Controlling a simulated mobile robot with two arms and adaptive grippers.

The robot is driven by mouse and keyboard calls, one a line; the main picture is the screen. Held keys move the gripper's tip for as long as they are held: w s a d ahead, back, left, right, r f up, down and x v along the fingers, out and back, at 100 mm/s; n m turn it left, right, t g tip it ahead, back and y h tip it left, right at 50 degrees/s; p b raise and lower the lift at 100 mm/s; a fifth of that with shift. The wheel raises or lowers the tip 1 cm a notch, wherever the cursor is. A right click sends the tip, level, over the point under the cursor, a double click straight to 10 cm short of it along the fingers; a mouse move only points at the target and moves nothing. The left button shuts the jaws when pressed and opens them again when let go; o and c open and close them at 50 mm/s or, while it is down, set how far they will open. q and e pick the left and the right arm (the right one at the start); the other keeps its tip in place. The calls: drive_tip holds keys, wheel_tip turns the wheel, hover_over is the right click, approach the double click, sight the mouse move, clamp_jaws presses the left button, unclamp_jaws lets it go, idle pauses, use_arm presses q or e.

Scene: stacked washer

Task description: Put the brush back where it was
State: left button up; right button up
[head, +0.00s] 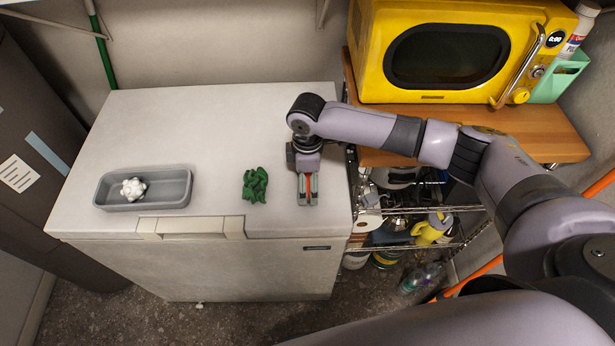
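My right gripper (308,190) is over the right part of the white chest's top (230,120), close to its front right edge. Its fingers are close together, with a thin orange-red strip between them. I cannot tell whether this strip is part of the brush or whether it is held. No brush can be clearly made out elsewhere. My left gripper is not in view.
A dark green lumpy item (255,185) lies just left of my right gripper. A grey tray (170,198) with a white knobbly item (133,189) is farther left. A yellow microwave (450,50) stands on a wooden shelf top (540,135); wire shelves below hold bottles.

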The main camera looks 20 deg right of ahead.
sight(308, 177)
drive_tip(key=shift+o, duration=0.4)
drive_tip(key=shift+r, duration=0.1)
drive_tip(key=shift+r, duration=0.35)
wheel_tip(308, 177, up, 11)
drive_tip(key=b, duration=0.2)
drive_tip(key=shift+b, duration=0.35)
drive_tip(key=shift+a, duration=0.1)
